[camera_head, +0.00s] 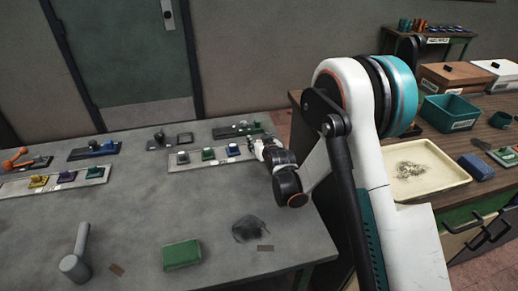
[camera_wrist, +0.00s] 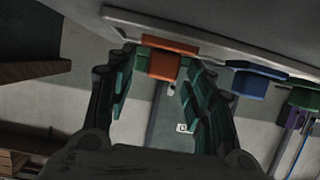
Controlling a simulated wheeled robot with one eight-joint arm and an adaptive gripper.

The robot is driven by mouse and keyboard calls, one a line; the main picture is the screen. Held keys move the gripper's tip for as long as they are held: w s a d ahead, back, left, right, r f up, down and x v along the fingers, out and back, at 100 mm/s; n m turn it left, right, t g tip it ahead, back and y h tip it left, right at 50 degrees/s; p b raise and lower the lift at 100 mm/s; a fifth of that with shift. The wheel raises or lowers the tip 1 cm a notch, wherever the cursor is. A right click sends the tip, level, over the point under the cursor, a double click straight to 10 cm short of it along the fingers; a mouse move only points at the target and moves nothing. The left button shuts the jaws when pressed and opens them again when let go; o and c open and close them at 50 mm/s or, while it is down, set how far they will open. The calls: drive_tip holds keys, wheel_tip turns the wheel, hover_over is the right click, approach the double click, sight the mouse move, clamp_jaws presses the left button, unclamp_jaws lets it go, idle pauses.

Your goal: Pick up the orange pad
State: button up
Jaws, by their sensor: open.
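The orange pad (camera_wrist: 165,62) shows in the wrist view on a pale strip (camera_wrist: 230,40), at the end of a row beside a blue pad (camera_wrist: 250,84) and a green pad (camera_wrist: 303,98). My gripper (camera_wrist: 163,82) is open, with one finger on each side of the orange pad in this view. I cannot tell whether the fingers touch it. In the head view my gripper (camera_head: 257,146) is at the right end of the strip (camera_head: 184,163), and it hides the orange pad there.
On the grey table (camera_head: 130,220) are a green block (camera_head: 182,254), a dark lump (camera_head: 248,228), a grey hammer-like tool (camera_head: 76,262) and another strip of pads (camera_head: 22,187). A side bench at right holds a cream tray (camera_head: 440,185) and a teal bin (camera_head: 450,108). The table's middle is mostly clear.

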clamp_jaws()
drive_tip(key=shift+r, duration=0.1)
